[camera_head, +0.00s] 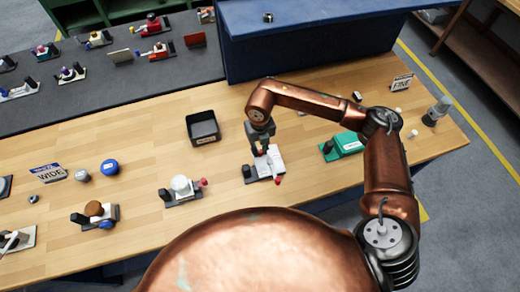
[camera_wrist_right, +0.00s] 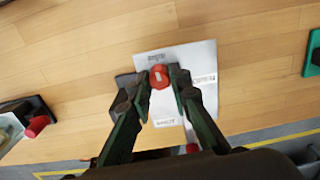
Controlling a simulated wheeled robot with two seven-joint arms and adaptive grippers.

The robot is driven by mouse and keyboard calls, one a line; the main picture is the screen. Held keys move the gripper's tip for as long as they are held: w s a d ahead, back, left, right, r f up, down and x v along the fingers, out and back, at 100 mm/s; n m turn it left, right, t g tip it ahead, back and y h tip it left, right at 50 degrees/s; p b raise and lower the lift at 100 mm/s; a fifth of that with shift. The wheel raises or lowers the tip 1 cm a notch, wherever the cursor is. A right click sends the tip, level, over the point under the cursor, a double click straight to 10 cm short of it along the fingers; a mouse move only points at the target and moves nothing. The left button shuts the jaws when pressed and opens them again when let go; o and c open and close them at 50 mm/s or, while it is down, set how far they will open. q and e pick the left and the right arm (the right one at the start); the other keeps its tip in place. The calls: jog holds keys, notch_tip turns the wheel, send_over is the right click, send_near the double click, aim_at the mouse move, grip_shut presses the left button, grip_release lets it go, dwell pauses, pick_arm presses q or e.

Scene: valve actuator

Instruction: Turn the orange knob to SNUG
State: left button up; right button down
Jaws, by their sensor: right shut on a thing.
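A red-orange knob (camera_wrist_right: 159,76) sits on a white plate (camera_wrist_right: 204,53) with small labels at its top, right and lower edges. The label text is too small to read surely. My right gripper (camera_wrist_right: 161,80) comes down from above, with its fingers on both sides of the knob, shut on it. In the head view my right gripper (camera_head: 261,150) is over the same white plate (camera_head: 274,157), and mostly hides the knob. A white lever with a red end (camera_head: 277,180) lies beside it. My left gripper is not in view.
A green device (camera_head: 347,143) stands to the right. A device with a white round knob (camera_head: 180,184) stands to the left. A black open bin (camera_head: 203,127) is behind. A FINE sign (camera_head: 402,82) and a WIDE sign (camera_head: 49,173) stand on the wooden table (camera_head: 140,147).

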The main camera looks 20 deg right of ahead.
aim_at(260, 151)
jog(key=shift+m, duration=0.3)
dwell(0.4)
jog(key=c, duration=1.8)
grip_release()
jog(key=shift+o, duration=0.2)
notch_tip(260, 151, up, 12)
